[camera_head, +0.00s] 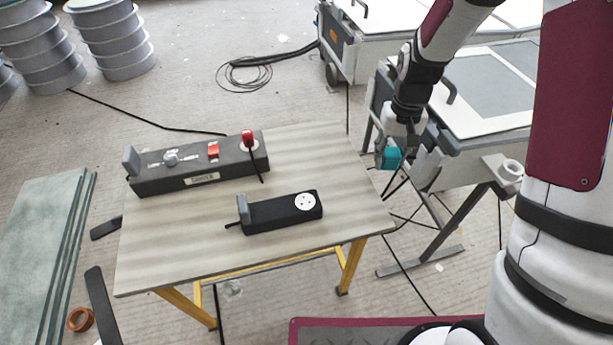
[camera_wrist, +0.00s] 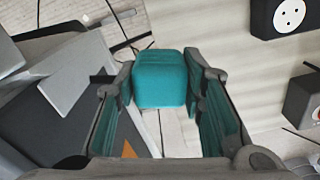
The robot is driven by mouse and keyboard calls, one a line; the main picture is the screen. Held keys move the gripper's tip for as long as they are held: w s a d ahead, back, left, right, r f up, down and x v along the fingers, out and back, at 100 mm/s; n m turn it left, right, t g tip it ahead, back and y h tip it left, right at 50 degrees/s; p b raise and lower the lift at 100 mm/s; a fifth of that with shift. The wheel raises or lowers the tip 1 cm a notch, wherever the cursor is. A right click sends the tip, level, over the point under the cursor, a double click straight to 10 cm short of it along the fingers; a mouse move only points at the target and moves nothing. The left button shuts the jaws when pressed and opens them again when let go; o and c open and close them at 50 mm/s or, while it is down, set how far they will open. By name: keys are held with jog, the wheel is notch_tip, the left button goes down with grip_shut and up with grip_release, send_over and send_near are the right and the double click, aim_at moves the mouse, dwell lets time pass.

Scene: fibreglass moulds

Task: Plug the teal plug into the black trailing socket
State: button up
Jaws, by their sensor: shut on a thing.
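The teal plug (camera_wrist: 160,78) is between the fingers of my gripper (camera_wrist: 163,85), which is shut on it. In the head view the teal plug (camera_head: 391,157) hangs in my gripper (camera_head: 400,158) at the table's right edge, above table height or level with it; I cannot tell exactly. The black trailing socket (camera_head: 270,213) lies on the table, left of my gripper and apart from it. Its round white face (camera_head: 305,201) with dark holes points up at its right end. The socket (camera_wrist: 262,20) also shows at the top right of the wrist view. The plug's pins are hidden.
A white mould bench (camera_head: 470,120) stands close behind my gripper. The table's front right is clear. Cables lie on the floor.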

jog(key=f+b, duration=0.1)
jog(key=s+f+b, duration=0.1)
jog(key=f+b, duration=0.1)
jog(key=f, duration=0.1)
jog(key=shift+s, duration=0.35)
jog(key=shift+s+f, duration=0.3)
jog(key=s+a+r+m+p, duration=0.2)
jog(key=a+m+p, duration=0.1)
jog(key=a+m, duration=1.1)
jog(key=a, duration=0.6)
jog(key=shift+s+r+m, duration=0.2)
jog(key=shift+m, duration=0.2)
jog(key=shift+f, duration=0.1)
